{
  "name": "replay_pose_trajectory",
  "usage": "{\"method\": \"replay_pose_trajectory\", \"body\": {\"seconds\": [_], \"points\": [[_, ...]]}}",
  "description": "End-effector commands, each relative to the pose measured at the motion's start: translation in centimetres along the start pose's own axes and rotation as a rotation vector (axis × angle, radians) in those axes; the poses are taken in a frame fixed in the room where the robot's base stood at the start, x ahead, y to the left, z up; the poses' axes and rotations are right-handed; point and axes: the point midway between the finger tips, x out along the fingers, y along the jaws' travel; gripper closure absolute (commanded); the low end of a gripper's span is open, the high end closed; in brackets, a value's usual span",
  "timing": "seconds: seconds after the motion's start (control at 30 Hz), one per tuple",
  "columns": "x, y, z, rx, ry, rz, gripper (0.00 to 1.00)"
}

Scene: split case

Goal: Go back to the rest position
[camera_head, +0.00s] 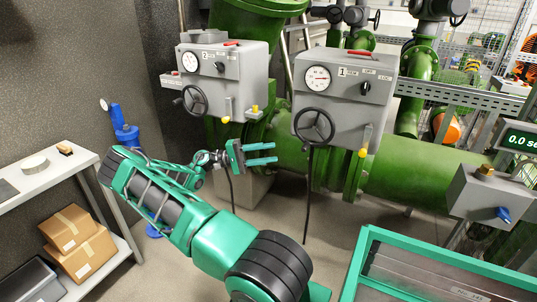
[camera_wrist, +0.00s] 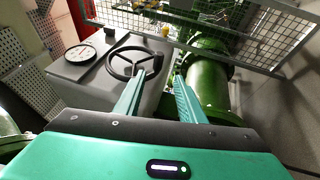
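My gripper (camera_head: 262,154) is green, with two parallel fingers held apart and nothing between them. In the head view it points right, in front of the green pipe and between the two grey control boxes. The wrist view shows the two open fingers (camera_wrist: 158,98) from behind, with a grey box, its gauge and its black handwheel beyond them. My arm reaches from the lower middle to the left and then back right to the gripper. The fingers show no clear contact with anything.
Grey box 2 (camera_head: 240,75) and grey box 1 (camera_head: 345,97) carry gauges, handwheels and yellow levers. A large green pipe (camera_head: 415,182) runs behind. A shelf (camera_head: 50,178) with cardboard boxes (camera_head: 82,252) stands left. A grey box with a blue knob (camera_head: 485,198) is at right.

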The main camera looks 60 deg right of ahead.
Motion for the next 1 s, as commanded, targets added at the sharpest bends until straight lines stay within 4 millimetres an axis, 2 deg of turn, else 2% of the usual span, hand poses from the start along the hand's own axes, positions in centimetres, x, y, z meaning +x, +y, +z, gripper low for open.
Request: {"method": "replay_pose_trajectory", "body": {"seconds": [0.57,0.77,1.0], "points": [[0.2,0.1,0.1,-0.003,-0.003,-0.016,0.64],[1.3,0.5,1.3,-0.033,-0.02,-0.148,0.64],[2.5,0.5,3.8,-0.092,-0.031,-0.381,0.64]]}}
